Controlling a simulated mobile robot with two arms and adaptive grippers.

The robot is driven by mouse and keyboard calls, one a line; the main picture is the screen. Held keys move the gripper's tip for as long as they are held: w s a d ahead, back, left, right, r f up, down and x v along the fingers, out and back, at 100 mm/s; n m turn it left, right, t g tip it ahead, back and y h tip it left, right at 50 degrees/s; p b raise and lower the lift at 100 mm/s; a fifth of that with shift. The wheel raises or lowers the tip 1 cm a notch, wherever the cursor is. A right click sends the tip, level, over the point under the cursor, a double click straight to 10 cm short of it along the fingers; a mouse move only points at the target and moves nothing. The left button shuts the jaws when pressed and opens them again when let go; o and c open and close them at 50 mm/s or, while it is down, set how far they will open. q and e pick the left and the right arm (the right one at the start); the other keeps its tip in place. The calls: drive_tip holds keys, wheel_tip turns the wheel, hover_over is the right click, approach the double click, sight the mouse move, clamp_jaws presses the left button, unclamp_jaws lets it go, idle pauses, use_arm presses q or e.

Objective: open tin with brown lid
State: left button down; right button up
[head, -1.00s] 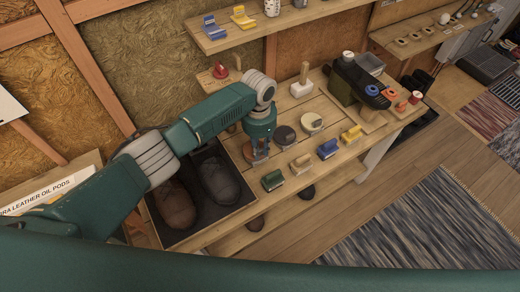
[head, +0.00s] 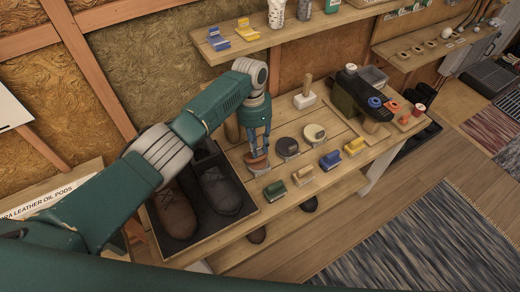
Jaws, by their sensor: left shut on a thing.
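The tin with the brown lid (head: 257,165) stands on the slatted bench top, just right of the shoe tray. My left gripper (head: 258,154) points down at it from above, its fingers shut on the brown lid. The lid shows at the fingertips, directly over the tin's place. Whether there is a gap between lid and tin is too small to tell. The fingers hide part of the lid. A tin with a dark lid (head: 287,147) and a tin with a cream lid (head: 314,133) stand to the right. My right gripper is not in view.
A tray (head: 250,212) with a brown shoe (head: 174,215) and a dark shoe (head: 220,190) is at left. Green (head: 275,191), yellow and blue (head: 330,160) brushes line the bench's front. A shelf (head: 300,32) hangs above the bench. A white-based brush (head: 304,100) stands behind.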

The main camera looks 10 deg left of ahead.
use_arm(q)
drive_tip(key=shift+w+a+f, duration=0.15)
drive_tip(key=shift+w+a, duration=0.2)
drive_tip(key=shift+a, duration=0.25)
drive_tip(key=c, duration=1.6)
unclamp_jaws()
drive_tip(key=shift+w+a+f, duration=0.15)
drive_tip(key=shift+w+f, duration=0.1)
drive_tip(key=shift+f, duration=0.05)
drive_tip(key=shift+s+d+r, duration=0.1)
drive_tip(key=shift+d+r, duration=0.1)
drive_tip(key=shift+r, duration=0.35)
drive_tip(key=r, duration=0.3)
drive_tip(key=w+r, duration=0.1)
drive_tip(key=r, duration=0.3)
drive_tip(key=a+r, duration=0.1)
drive_tip(key=r, duration=0.3)
drive_tip(key=shift+w+a, duration=0.1)
drive_tip(key=shift+w, duration=0.1)
